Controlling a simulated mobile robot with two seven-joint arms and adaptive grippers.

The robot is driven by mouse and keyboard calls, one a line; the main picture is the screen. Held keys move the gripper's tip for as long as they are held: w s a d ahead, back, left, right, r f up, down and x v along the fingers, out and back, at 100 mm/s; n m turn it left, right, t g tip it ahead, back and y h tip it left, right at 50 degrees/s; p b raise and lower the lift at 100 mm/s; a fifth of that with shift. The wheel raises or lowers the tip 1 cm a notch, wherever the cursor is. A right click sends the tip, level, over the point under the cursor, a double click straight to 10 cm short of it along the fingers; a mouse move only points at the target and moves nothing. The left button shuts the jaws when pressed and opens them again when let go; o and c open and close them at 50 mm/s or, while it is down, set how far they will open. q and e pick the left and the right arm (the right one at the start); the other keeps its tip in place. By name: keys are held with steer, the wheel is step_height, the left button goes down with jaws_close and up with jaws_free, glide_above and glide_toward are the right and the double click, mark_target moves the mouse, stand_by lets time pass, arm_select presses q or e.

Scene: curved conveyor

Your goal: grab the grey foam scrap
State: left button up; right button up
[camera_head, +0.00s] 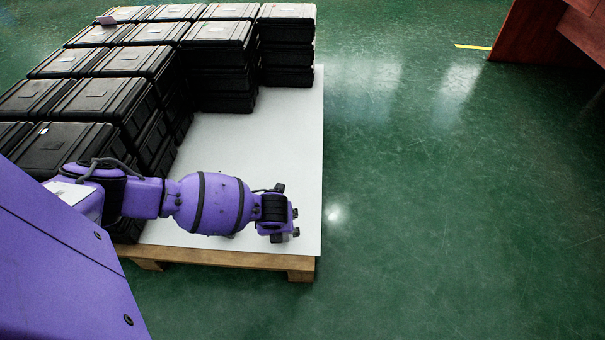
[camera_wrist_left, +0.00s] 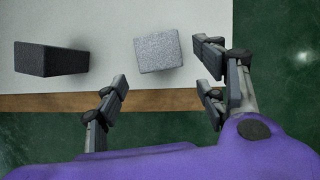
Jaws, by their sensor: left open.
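The grey foam scrap (camera_wrist_left: 157,50) is a light speckled block on the white sheet (camera_wrist_left: 110,15), near the sheet's edge in the left wrist view. My left gripper (camera_wrist_left: 161,63) is open, with one finger to the left of the scrap and one to its right. The scrap looks apart from both fingers; I cannot tell the height between them. In the head view my left gripper (camera_head: 284,216) is over the front right part of the pallet, and my arm hides the scrap. My right gripper is not in view.
A dark block (camera_wrist_left: 50,60) stands left of the scrap in the left wrist view. Stacks of black cases (camera_head: 110,95) fill the pallet's left and back. The wooden pallet edge (camera_head: 225,257) lies in front. Green floor (camera_head: 440,200) to the right is clear.

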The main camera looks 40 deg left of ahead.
arm_select(q)
steer(key=x, duration=0.1)
steer(key=b+x, duration=0.1)
steer(key=x, duration=0.1)
steer(key=shift+w+a+r+b, duration=0.15)
steer(key=shift+w+b, duration=0.1)
steer(key=shift+b, duration=0.05)
steer(key=shift+w+f, duration=0.1)
steer(key=shift+f, duration=0.2)
steer(key=b+x, duration=0.3)
steer(key=shift+a+f, duration=0.1)
steer(key=shift+f, duration=0.25)
steer(key=shift+w+f, duration=0.2)
steer(key=shift+f, duration=0.05)
steer(key=shift+r, duration=0.1)
steer(key=shift+a, duration=0.1)
steer(key=c, duration=0.7)
steer(key=shift+r, duration=0.1)
steer(key=shift+c, duration=0.7)
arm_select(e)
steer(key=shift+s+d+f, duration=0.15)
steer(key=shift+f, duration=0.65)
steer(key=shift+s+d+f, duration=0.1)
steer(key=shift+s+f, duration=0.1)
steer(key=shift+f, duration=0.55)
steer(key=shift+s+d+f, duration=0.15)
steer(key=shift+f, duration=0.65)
